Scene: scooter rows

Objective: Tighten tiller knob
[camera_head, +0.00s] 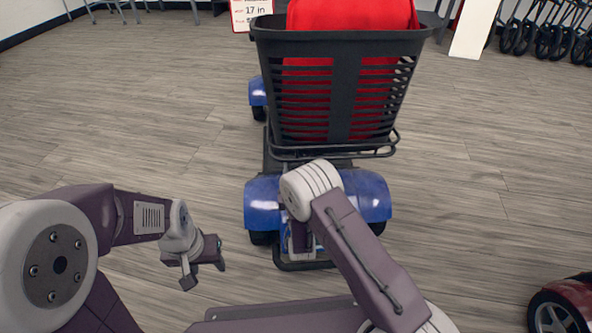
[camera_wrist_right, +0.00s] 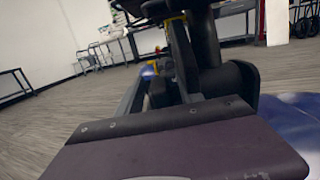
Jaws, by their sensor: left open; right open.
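A blue scooter (camera_head: 262,205) stands ahead, seen from behind, with a black basket on it. The tiller knob cannot be made out in the head view; the basket and seat block what lies beyond. In the right wrist view, a black post (camera_wrist_right: 206,40) and a dark rounded part (camera_wrist_right: 238,82) are close, with yellow bits beside them; I cannot tell whether any is the knob. My right gripper (camera_head: 302,238) is low at the scooter's rear, partly hidden by its wrist, and open. My left gripper (camera_head: 204,274) is open and empty over the floor, left of the scooter.
A red vehicle with a wheel (camera_head: 553,315) is at bottom right. Folded wheeled frames (camera_head: 545,35) stand at back right.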

